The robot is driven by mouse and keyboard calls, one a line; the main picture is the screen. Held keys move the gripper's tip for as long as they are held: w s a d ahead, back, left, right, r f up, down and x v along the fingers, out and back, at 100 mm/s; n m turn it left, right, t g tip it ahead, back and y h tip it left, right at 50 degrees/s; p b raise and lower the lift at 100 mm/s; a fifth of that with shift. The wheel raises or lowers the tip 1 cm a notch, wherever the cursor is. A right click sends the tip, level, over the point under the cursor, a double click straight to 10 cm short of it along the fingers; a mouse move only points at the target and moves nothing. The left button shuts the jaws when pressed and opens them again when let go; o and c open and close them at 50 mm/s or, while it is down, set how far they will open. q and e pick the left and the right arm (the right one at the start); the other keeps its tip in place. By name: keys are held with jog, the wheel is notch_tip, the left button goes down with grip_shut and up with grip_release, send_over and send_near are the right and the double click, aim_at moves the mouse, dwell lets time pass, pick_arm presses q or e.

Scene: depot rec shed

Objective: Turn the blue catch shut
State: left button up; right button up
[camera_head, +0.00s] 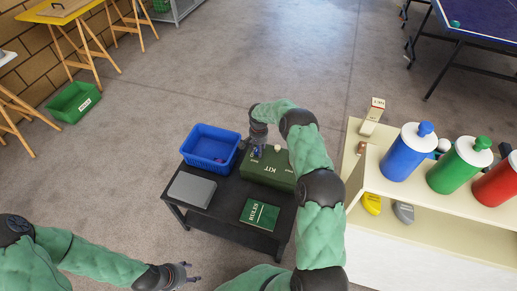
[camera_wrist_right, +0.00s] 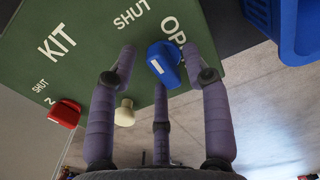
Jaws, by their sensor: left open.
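The green kit box (camera_head: 268,169) lies on the dark low table, its lid printed KIT. The blue catch (camera_wrist_right: 164,64) has a white stripe and sits on the lid beside the words SHUT and OPEN, the latter partly covered. My right gripper (camera_head: 259,140) is over that end of the box. In the right wrist view its spread fingers stand around the blue catch, with gaps visible on both sides. A red catch (camera_wrist_right: 65,113) and a cream knob (camera_wrist_right: 124,113) are further along the lid. My left gripper (camera_head: 187,273) is open and empty, away from the box.
A blue bin (camera_head: 211,146), a grey case (camera_head: 192,189) and a green rules book (camera_head: 260,215) share the table (camera_head: 228,222). A cream shelf unit (camera_head: 420,222) with blue, green and red bottles stands close on the right. Floor behind the table is clear.

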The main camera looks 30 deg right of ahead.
jog(key=shift+r, duration=0.1)
notch_tip(320, 180, up, 12)
dwell(0.6)
dwell(0.4)
jog(key=s+a+f+n+y+p, duration=0.1)
jog(key=s+a+f+n, duration=0.1)
jog(key=s+a+f, duration=0.35)
jog(key=s+a+f+n+y+p, duration=0.1)
jog(key=s+a+f, duration=0.15)
jog(key=a, duration=0.55)
jog(key=s+a+f+n+y+p, duration=0.1)
jog(key=s+a+f+n, duration=0.1)
jog(key=s+a+f, duration=0.4)
jog(key=s+a+r, duration=0.1)
jog(key=s+a, duration=0.2)
jog(key=s, duration=0.3)
jog(key=s+a+r+n+p, duration=0.1)
jog(key=s+a, duration=0.2)
jog(key=s, duration=0.4)
jog(key=s+a+r+n+y+p, duration=0.1)
jog(key=s+a+r, duration=0.1)
jog(key=s, duration=0.4)
jog(key=shift+s+a, duration=0.3)
jog(key=shift+a, duration=0.6)
